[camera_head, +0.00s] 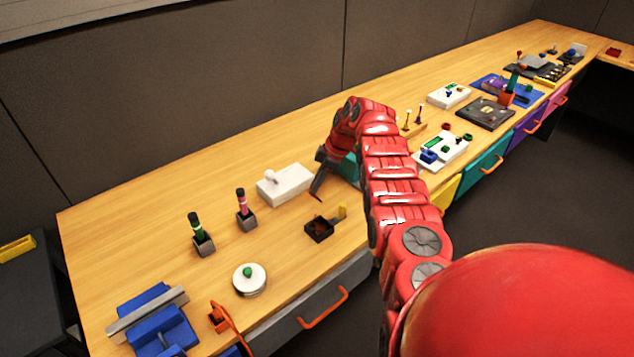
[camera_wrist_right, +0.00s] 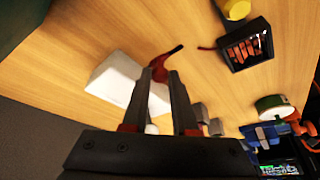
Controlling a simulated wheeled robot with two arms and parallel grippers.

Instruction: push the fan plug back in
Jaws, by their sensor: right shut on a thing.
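My right gripper (camera_head: 318,186) is low over the table, at the right end of a white box (camera_head: 286,184) with a white ball knob on top. The wrist view shows the fingers (camera_wrist_right: 160,84) closed around a small red piece, which looks like the plug (camera_wrist_right: 161,68); a thin dark red tail runs from it. The white box (camera_wrist_right: 121,80) lies just beside it. Whether the plug touches the box or sits in a socket is hidden by the fingers. A black open box (camera_head: 319,229) with reddish-brown parts inside stands nearby, with a short dark red stub beside it. My left gripper is out of view.
A yellow piece (camera_head: 342,211) stands by the black box. Green (camera_head: 202,239) and pink (camera_head: 245,214) pens stand in holders. A round white dish with a green knob (camera_head: 249,279) and a blue vise-like block (camera_head: 152,322) lie at the near left. Bare wood lies between.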

